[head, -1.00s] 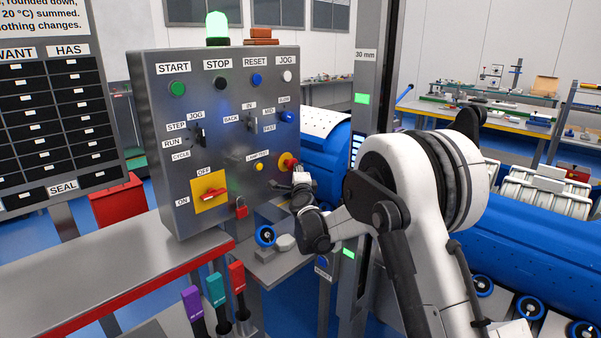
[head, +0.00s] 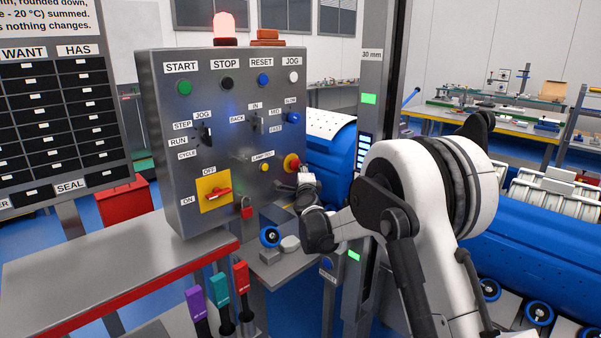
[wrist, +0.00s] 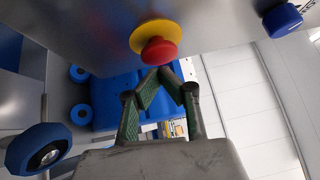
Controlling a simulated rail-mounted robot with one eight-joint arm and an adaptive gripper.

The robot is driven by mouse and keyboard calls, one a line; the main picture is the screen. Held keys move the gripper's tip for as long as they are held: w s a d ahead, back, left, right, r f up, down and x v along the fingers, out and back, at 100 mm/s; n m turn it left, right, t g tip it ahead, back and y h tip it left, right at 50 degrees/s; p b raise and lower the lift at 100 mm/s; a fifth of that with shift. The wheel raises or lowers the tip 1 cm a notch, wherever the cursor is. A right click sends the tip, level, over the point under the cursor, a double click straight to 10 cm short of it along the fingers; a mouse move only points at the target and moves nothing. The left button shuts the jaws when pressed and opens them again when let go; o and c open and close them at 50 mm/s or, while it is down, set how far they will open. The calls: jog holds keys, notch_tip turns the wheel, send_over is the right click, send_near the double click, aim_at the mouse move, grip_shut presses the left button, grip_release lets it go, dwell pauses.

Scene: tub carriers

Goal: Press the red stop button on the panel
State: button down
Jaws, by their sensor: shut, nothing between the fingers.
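The red mushroom button (head: 291,162) with a yellow collar is on the lower right of the grey panel (head: 222,140). In the wrist view the red button (wrist: 158,51) is just ahead of my fingertips. My gripper (wrist: 168,72) is shut and empty, its tips at the button's lower edge; I cannot tell whether they touch. In the head view my gripper (head: 303,176) is just right of and below the button, partly hidden by my wrist. The button under the STOP label (head: 225,65) is black (head: 227,83). The beacon (head: 224,25) on top glows red.
A yellow-backed rotary switch (head: 213,192) and a red padlock (head: 246,208) are on the panel's lower part. Several coloured levers (head: 221,291) stand in front. A blue drum (head: 329,148) lies behind the panel's right edge. A grey post (head: 374,90) stands right of it.

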jog(key=s+d+f, duration=0.1)
jog(key=s+d, duration=0.3)
jog(key=s, duration=0.7)
jog(key=shift+s, duration=0.15)
jog(key=shift+r, duration=0.1)
jog(key=s+d+r+n+g+y, duration=0.1)
jog(key=s+d+r+n+g, duration=0.1)
jog(key=s+d+r+n, duration=0.3)
jog(key=s+d+r+n+g+y, duration=0.1)
jog(key=s+n, duration=0.1)
jog(key=s, duration=0.5)
jog(key=s+d+r+n+g, duration=0.2)
jog(key=s+d+r+n, duration=0.15)
jog(key=s, duration=0.25)
jog(key=s+d+f+n+g+h, duration=0.1)
jog(key=s+d+f, duration=0.3)
jog(key=s, duration=0.6)
jog(key=s+d+f+n+g+h, duration=0.2)
jog(key=s+d, duration=0.4)
jog(key=s, duration=0.4)
jog(key=s+d+f+n+g+h, duration=0.2)
jog(key=s+d+f, duration=0.3)
jog(key=s, duration=0.5)
jog(key=shift+s+d+f+n+g, duration=0.25)
jog(key=shift+s+f+n+g, duration=0.1)
jog(key=shift+n+g, duration=0.35)
